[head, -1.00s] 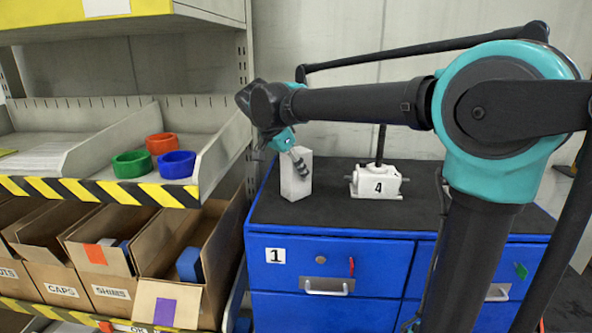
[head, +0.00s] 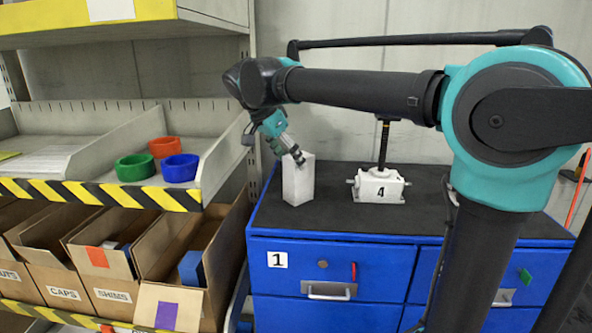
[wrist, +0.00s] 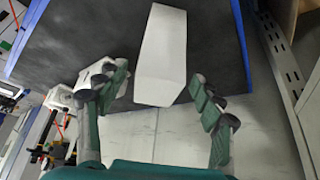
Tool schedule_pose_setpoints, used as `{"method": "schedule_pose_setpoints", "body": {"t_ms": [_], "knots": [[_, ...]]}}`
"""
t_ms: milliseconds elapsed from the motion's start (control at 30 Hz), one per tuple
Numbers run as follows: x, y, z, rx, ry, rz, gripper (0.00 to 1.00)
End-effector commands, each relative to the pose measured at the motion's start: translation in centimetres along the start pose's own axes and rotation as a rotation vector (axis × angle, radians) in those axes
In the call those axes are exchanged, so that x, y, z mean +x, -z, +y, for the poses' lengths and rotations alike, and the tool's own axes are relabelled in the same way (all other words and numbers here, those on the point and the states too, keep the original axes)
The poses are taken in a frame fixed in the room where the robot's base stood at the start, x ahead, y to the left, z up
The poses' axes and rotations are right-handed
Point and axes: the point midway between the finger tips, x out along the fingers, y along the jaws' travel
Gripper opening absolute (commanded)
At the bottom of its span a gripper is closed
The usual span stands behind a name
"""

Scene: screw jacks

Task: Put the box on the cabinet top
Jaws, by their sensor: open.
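The white box (head: 298,181) stands upright on the dark top of the blue cabinet (head: 345,215), near its left end. My gripper (head: 294,155) is at the box's upper left edge in the head view. In the wrist view my gripper (wrist: 163,95) is open, its fingers apart on either side, and the white box (wrist: 162,50) lies ahead between them. The fingers do not appear closed on the box. Whether a fingertip touches it is unclear.
A white screw jack (head: 379,185) marked 4 stands to the right of the box. Shelving with green (head: 136,167), red (head: 164,147) and blue (head: 180,168) rings is at the left. Cardboard bins (head: 180,270) sit below. The cabinet's front left top is clear.

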Motion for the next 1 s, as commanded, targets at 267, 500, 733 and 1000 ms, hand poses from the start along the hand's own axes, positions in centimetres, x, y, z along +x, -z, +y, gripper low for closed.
{"method": "schedule_pose_setpoints", "body": {"t_ms": [267, 500, 733, 1000], "knots": [[-4.5, 0.0, 0.0, -0.002, 0.001, 0.000, 0.67], [-5.5, 0.0, 0.0, -0.001, 0.000, 0.000, 0.67], [-5.5, 0.0, 0.0, -0.001, 0.000, 0.000, 0.67], [-5.4, 0.0, 0.1, -0.003, 0.000, -0.002, 0.67]]}}
